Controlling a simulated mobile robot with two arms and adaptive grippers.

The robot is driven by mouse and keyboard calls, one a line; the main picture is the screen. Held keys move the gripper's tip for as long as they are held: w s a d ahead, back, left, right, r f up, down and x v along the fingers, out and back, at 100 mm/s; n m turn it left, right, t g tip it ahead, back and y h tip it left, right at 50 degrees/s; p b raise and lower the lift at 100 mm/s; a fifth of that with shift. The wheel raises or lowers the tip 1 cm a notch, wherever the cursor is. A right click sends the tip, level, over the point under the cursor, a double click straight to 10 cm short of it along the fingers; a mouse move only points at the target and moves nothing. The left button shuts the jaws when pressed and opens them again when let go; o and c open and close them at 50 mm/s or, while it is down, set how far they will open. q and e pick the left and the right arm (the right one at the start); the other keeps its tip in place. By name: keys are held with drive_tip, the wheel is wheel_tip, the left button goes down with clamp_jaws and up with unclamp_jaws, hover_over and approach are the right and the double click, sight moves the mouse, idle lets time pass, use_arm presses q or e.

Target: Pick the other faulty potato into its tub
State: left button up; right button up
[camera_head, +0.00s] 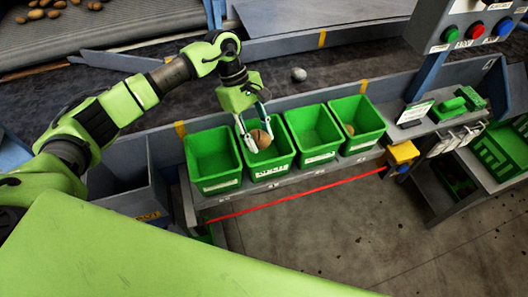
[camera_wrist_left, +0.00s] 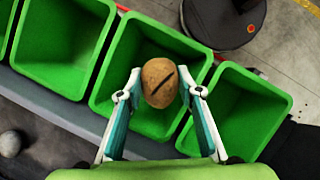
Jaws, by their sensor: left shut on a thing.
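My left gripper (camera_head: 254,127) is shut on a brown potato (camera_head: 261,138) with a dark slash mark, which also shows in the left wrist view (camera_wrist_left: 160,83). In the head view the gripper and potato are over the second green tub from the left (camera_head: 280,167). In the left wrist view this tub (camera_wrist_left: 109,99) lies below the held potato, with no other potato visible in it. Another potato (camera_head: 350,129) lies in the rightmost green tub (camera_head: 366,146). My right gripper is not in view.
The leftmost green tub (camera_head: 221,186) and the third green tub (camera_head: 323,157) look empty. A grey round object (camera_head: 299,74) lies on the dark belt behind the tubs. A control box (camera_head: 470,25) with coloured buttons stands at upper right. A red line runs along the front of the shelf.

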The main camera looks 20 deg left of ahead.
use_arm(q)
drive_tip(key=shift+f, duration=0.1)
drive_tip(key=o, duration=1.1)
drive_tip(key=shift+o, duration=0.5)
drive_tip(key=v, duration=1.2)
